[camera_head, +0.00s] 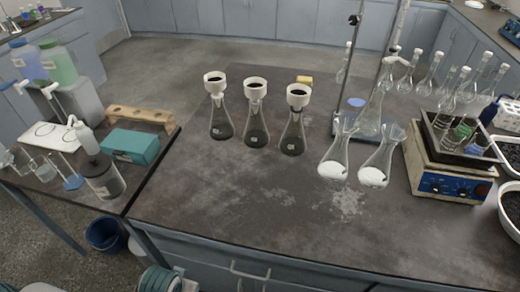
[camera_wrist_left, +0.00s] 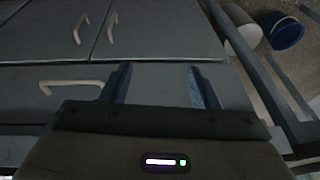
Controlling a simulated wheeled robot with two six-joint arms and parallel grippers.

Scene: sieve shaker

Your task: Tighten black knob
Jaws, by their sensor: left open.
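A shaker-like device (camera_head: 447,188) with a cream body and a blue front panel stands at the right of the bench. Small controls show on its panel, too small to tell apart. My left gripper (camera_wrist_left: 157,85) is open and empty in the left wrist view, with the cabinet fronts behind its fingers. It is far from the device. My right gripper is in neither view.
Three dark-filled flasks with white funnels (camera_head: 255,120) stand mid-bench (camera_head: 230,205). Two flasks with white powder (camera_head: 375,176) stand left of the device, with several clear flasks behind. Black-filled bowls (camera_head: 511,205) sit at the right edge. A blue bucket (camera_head: 104,234) stands on the floor.

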